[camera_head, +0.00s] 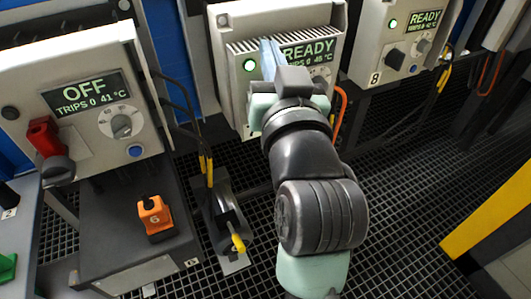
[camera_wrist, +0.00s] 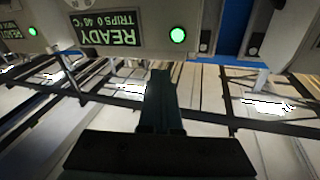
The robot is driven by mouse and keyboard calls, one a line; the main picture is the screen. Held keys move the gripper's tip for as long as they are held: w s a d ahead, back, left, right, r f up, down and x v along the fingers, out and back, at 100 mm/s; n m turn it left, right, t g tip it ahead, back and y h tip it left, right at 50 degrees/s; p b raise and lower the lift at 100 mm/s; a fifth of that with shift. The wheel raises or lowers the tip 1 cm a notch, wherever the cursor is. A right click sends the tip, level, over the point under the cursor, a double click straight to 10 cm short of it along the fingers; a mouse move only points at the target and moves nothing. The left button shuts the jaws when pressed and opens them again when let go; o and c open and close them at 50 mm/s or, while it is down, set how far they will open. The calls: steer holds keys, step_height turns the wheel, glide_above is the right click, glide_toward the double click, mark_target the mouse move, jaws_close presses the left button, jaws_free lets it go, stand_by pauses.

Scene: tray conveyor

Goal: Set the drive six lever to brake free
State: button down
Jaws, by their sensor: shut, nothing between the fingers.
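A lever with a yellow grip (camera_head: 238,243) sticks out of a dark grey unit on the floor grating, right of a cabinet. An orange block marked 6 (camera_head: 154,217) stands on that cabinet's top. Above it is a drive box (camera_head: 95,100) whose display reads OFF, TRIPS 0, 41 °C. My gripper (camera_head: 268,52) is in front of the middle drive box, well above and to the right of the yellow lever. It is shut and empty; its fingers (camera_wrist: 162,90) also show in the wrist view. The lever does not show in the wrist view.
The middle drive box (camera_head: 233,22) reads READY with a green lamp, and my arm partly covers it. Another READY box marked 8 (camera_head: 376,60) is at the right. A red switch handle (camera_head: 45,137) is on the OFF box. Black and yellow cables (camera_head: 205,160) hang above the lever unit.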

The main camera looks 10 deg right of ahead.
mark_target(235, 235)
steer(key=d+f+m+g+y+p, duration=0.1)
steer(key=d+f+m+g+p, duration=0.25)
steer(key=f, duration=1.15)
steer(key=s+a+f+m+g+y+p, duration=0.1)
steer(key=s+f+g+y+p, duration=0.3)
steer(key=s+f, duration=0.8)
step_height(235, 235, down, 4)
steer(key=shift+s+a+r+g, duration=0.2)
steer(key=shift+s+g, duration=0.15)
steer(key=shift+g, duration=0.8)
steer(key=shift+w+m, duration=0.1)
steer(key=shift+m, duration=0.15)
steer(key=w+a+f+b, duration=0.3)
steer(key=w+a+f, duration=0.2)
steer(key=a+f, duration=0.2)
steer(key=shift+f+b, duration=0.3)
steer(key=shift+b, duration=0.05)
steer(key=shift+s+f, duration=0.1)
